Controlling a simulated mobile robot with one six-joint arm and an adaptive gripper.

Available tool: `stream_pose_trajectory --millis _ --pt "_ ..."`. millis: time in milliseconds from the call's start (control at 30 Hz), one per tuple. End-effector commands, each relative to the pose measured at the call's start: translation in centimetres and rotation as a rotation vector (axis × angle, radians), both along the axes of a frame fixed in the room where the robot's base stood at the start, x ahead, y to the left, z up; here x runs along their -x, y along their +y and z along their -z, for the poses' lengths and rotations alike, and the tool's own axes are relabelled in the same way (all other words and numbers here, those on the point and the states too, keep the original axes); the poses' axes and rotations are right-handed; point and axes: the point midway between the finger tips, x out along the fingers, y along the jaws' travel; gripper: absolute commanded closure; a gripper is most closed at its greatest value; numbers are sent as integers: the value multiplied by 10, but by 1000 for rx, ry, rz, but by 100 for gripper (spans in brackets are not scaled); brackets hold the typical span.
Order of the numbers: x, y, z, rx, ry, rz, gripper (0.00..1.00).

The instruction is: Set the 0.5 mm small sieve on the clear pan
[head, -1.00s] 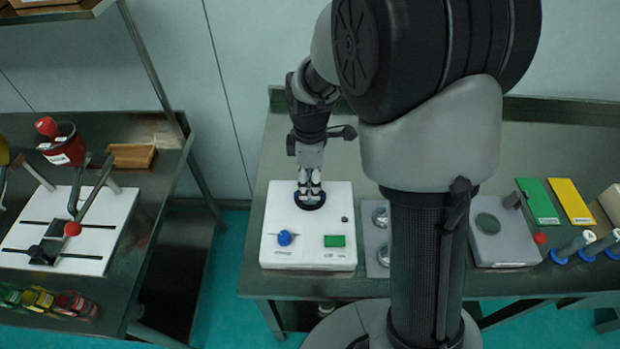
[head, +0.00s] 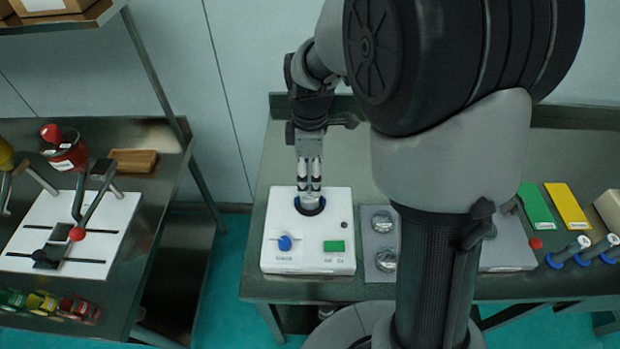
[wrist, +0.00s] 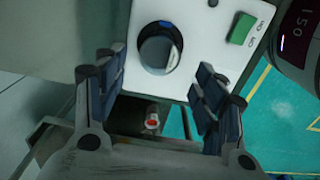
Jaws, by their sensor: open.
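My gripper (head: 310,193) is open and points down over the round dark, blue-edged fitting (head: 312,208) on top of the white shaker box (head: 330,262). In the head view I cannot tell whether its fingertips touch the fitting. In the wrist view the two fingers of my gripper (wrist: 162,98) stand wide apart with nothing held between them. Two small round metallic or clear pieces lie on a grey plate (head: 370,241) right of the box. No size label can be read, so I cannot tell which is the 0.5 mm sieve or the clear pan.
The box has a blue knob (head: 285,243) and a green switch (head: 334,246). Farther right are green (head: 536,207) and yellow (head: 567,207) cards and several blue-ended cylinders. A separate bench (head: 150,192) stands left across a gap. My arm hides the bench's middle.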

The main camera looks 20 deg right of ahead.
Motion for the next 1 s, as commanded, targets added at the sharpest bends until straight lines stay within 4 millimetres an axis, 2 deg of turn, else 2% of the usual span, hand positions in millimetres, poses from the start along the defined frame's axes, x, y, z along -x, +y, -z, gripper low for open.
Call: stream_pose_trajectory --millis 33,200,433,567,667,800,1000 --pt "0 0 -16 0 -3 0 36" --pt "0 0 -47 0 -2 0 36" --pt "2 0 -69 0 -3 9 36" --pt "17 0 -89 -2 -37 99 36" --pt "44 0 -115 -12 -92 256 36" --pt "96 0 -146 -51 -181 537 36" --pt "165 -1 -162 -145 -287 920 36"
